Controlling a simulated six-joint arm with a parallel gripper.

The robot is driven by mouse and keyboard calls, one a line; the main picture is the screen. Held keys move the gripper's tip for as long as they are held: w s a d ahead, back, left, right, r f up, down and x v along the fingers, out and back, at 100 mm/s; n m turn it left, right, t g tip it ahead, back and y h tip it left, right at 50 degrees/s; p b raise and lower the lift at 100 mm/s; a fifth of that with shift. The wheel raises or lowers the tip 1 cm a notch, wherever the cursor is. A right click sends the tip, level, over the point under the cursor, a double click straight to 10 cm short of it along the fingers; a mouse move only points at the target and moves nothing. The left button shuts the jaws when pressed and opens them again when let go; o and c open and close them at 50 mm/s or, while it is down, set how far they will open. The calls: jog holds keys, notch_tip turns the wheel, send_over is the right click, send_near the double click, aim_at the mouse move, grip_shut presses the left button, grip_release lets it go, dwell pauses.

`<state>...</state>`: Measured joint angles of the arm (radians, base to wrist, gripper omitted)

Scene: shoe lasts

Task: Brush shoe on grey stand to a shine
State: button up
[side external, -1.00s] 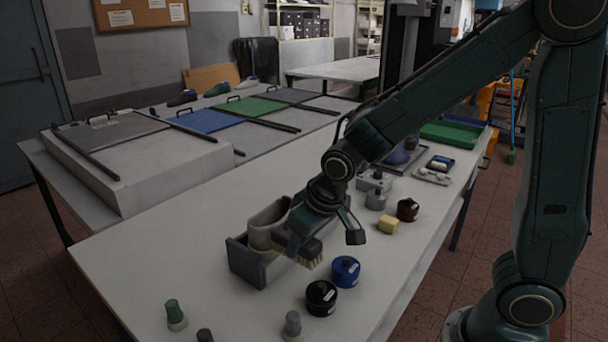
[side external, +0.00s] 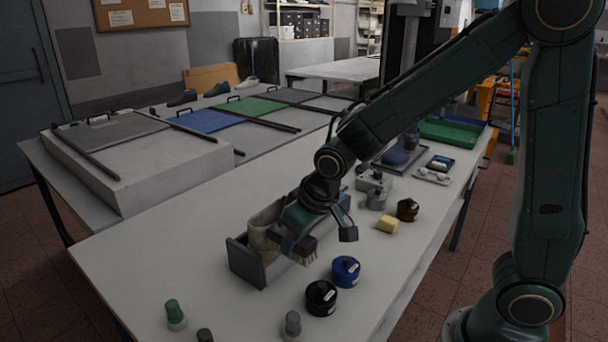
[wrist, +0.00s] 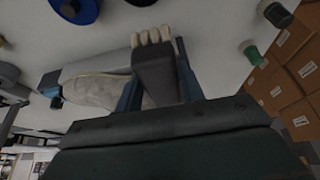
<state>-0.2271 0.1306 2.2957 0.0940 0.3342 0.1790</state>
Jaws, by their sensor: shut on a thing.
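My gripper (wrist: 158,88) is shut on a dark brush (wrist: 162,75) with pale bristles (wrist: 152,37). In the side view the brush (side external: 304,245) is at the front right side of a grey open holder (side external: 247,263); I cannot tell whether it touches it. A pale, rounded thing (side external: 262,236) is in the holder, partly hidden by my gripper; in the wrist view it (wrist: 95,92) lies left of the brush. Small grey blocks (side external: 374,180) stand farther back. A blue-grey rounded thing (side external: 397,156), perhaps a shoe, is behind them, partly hidden by my arm.
A blue tin (side external: 345,271) and a black tin (side external: 320,298) stand close right of the holder. Green-topped (side external: 174,313) and grey-topped (side external: 292,325) pieces stand near the front.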

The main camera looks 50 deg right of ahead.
jog(key=shift+d, duration=0.8)
jog(key=shift+w+d, duration=0.1)
jog(key=shift+d, duration=0.7)
jog(key=shift+d, duration=0.1)
jog(key=shift+d, duration=0.7)
jog(key=shift+d, duration=0.1)
jog(key=shift+d, duration=0.7)
jog(key=shift+d, duration=0.1)
